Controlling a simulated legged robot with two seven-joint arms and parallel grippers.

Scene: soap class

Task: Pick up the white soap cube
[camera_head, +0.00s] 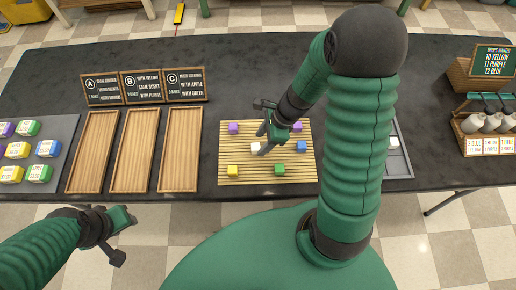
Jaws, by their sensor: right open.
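The white soap cube (255,148) sits on the slatted wooden mat (240,165) on the dark table, in the mat's left-middle part. My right gripper (262,150) reaches down from above and is open, with its fingers close beside the white cube. I cannot tell whether a finger touches the cube. My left gripper (124,238) is at the lower left, off the table's front edge and away from the cubes.
Purple (234,128), yellow (233,171), green (279,169) and blue (301,146) cubes share the mat. Three wooden trays (133,150) stand left, behind them signs A, B and C (143,86). A grey board of wrapped soaps (62,133) lies far left. A grey tray (399,160) is right of the mat.

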